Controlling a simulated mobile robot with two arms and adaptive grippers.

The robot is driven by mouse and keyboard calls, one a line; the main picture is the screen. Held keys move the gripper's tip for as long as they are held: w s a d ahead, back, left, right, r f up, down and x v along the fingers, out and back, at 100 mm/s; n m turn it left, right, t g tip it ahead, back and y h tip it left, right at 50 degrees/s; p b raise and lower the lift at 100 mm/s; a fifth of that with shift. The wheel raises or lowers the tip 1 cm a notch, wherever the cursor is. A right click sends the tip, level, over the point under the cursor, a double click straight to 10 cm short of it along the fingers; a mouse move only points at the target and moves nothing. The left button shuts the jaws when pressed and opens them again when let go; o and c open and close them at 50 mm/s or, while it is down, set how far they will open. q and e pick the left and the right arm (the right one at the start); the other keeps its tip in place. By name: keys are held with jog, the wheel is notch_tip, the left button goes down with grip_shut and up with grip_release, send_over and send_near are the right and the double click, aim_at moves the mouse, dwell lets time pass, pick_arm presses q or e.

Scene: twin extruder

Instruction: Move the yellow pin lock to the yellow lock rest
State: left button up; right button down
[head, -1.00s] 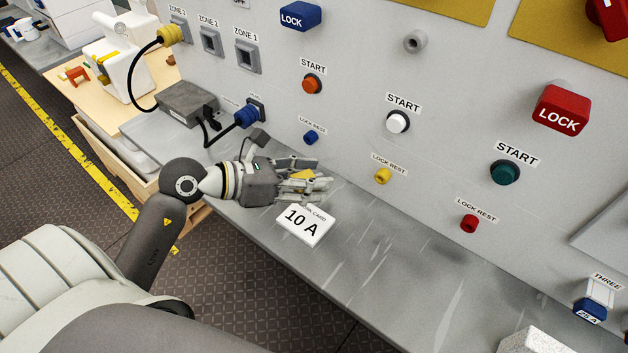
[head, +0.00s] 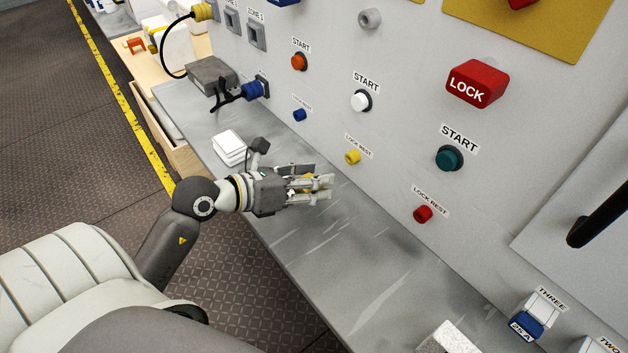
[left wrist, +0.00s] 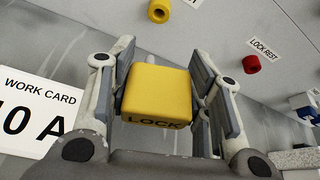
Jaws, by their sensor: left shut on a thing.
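The yellow pin lock (left wrist: 157,92), a block marked LOCK, is between the fingers of my left gripper (left wrist: 165,85) in the left wrist view. My left gripper (head: 318,186) is shut on it above the grey ledge; in the head view the fingers hide most of the lock. My right gripper is not in view.
A red lock rest (head: 423,214) and a blue one (head: 299,115) stick out of the panel on either side. A work card (left wrist: 35,110) lies on the ledge (head: 340,265). A white block (head: 229,147) shows left of the gripper. The ledge to the gripper's right is mostly clear.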

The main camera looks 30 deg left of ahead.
aim_at(352, 160)
pick_arm(q)
jog(key=shift+w+d+r+p, duration=0.1)
jog(key=shift+w+d+p, duration=0.05)
jog(key=shift+w+p, duration=0.15)
jog(key=shift+w+d+p, duration=0.15)
jog(key=shift+w, duration=0.25)
jog(key=w, duration=0.2)
jog(key=w+d+p, duration=0.1)
jog(key=w, duration=0.1)
jog(key=shift+d, duration=0.2)
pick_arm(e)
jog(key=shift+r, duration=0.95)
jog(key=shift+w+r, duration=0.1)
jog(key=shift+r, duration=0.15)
pick_arm(q)
jog(key=shift+w, duration=0.1)
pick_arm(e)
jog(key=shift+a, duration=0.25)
pick_arm(q)
jog(key=shift+w+d, duration=0.3)
jog(key=shift+w, duration=0.5)
jog(key=shift+w+d, duration=0.3)
jog(key=shift+w, duration=0.5)
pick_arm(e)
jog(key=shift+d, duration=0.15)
pick_arm(q)
jog(key=o, duration=1)
